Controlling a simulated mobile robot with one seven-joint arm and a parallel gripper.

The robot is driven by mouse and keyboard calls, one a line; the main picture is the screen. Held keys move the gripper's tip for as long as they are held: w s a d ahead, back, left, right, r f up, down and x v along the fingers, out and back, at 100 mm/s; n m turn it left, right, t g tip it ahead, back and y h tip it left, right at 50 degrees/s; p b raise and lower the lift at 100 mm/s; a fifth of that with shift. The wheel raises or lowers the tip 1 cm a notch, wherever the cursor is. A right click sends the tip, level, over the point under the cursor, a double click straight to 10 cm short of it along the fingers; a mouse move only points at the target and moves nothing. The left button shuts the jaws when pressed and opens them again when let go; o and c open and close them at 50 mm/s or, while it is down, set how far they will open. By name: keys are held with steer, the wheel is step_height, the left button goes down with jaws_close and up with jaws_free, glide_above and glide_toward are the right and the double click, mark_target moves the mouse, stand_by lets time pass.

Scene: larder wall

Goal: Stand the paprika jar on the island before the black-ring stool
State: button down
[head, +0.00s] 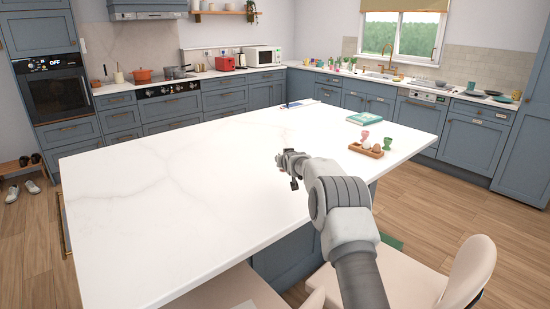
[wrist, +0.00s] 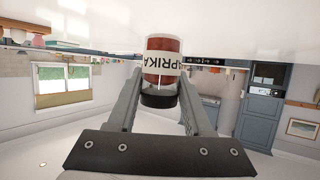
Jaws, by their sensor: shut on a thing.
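The paprika jar (wrist: 162,68) shows in the wrist view, with red contents, a white label and a black lid. My gripper (wrist: 160,98) is shut on it, with one finger on each side near the lid. The wrist picture is upside down, so the jar looks upright with its lid up. In the head view my gripper (head: 290,170) is over the white island top (head: 190,185), right of its middle; the jar is not clear there. I cannot tell whether its base touches the island. Two cream stools stand at the near side, one left (head: 235,290) and one right (head: 465,275); no black ring is visible.
A wooden tray (head: 366,151) with egg-like items, a green cup (head: 388,143) and a teal book (head: 365,118) lie on the island's right part. The island's left and near areas are clear. Counters with cookware line the back walls.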

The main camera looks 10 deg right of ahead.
steer(key=shift+w+a, duration=0.15)
steer(key=shift+f+b, duration=0.55)
steer(key=shift+f, duration=2.8)
steer(key=shift+f+b, duration=0.55)
steer(key=shift+b, duration=0.1)
steer(key=shift+c, duration=1.1)
jaws_free()
